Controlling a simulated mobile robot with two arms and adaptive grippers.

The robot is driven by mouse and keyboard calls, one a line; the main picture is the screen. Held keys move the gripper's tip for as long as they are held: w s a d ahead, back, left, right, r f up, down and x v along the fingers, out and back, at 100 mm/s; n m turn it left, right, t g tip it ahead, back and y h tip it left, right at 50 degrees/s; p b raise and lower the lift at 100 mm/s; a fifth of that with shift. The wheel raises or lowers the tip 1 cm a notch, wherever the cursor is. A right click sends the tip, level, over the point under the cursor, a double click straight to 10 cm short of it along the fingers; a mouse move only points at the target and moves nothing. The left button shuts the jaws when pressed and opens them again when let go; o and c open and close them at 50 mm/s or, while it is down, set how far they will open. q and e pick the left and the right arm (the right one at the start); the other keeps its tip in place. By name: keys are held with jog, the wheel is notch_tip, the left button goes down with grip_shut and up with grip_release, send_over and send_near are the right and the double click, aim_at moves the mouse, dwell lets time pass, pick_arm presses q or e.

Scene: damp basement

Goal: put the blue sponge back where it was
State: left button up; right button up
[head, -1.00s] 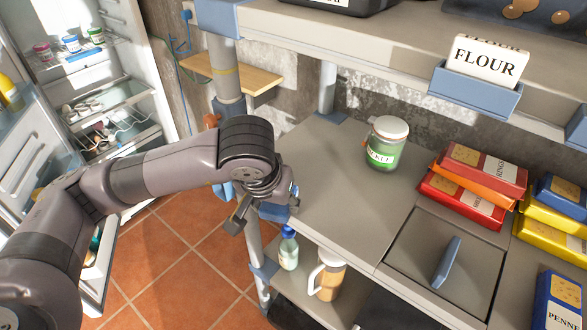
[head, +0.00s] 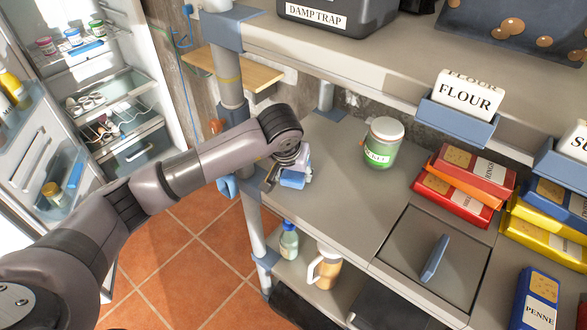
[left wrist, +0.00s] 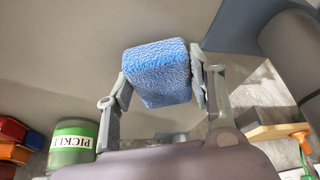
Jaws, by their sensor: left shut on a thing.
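The blue sponge (head: 293,181) is between the fingers of my left gripper (head: 287,172), at the left end of the grey counter. In the left wrist view the textured blue sponge (left wrist: 157,72) sits between the two fingers of the left gripper (left wrist: 162,82), one on each side. The gripper is shut on it. I cannot tell whether the sponge touches the counter (head: 335,165). My right gripper is in neither view.
A green pickle jar (head: 383,145) stands right of the sponge. Food boxes (head: 467,180) lie farther right, beyond a lid with a blue handle (head: 435,258). The upper shelf (head: 350,65) overhangs the back. A bottle (head: 289,240) and jug (head: 325,268) stand below. Counter between sponge and lid is clear.

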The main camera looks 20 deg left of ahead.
pick_arm(q)
jog(key=shift+f, duration=0.2)
jog(key=o, duration=1.2)
jog(key=shift+r, duration=0.15)
jog(key=shift+r, duration=0.25)
jog(key=b+v, duration=0.2)
jog(key=v, duration=0.9)
jog(key=shift+s+r, duration=0.2)
jog(key=shift+r, duration=0.1)
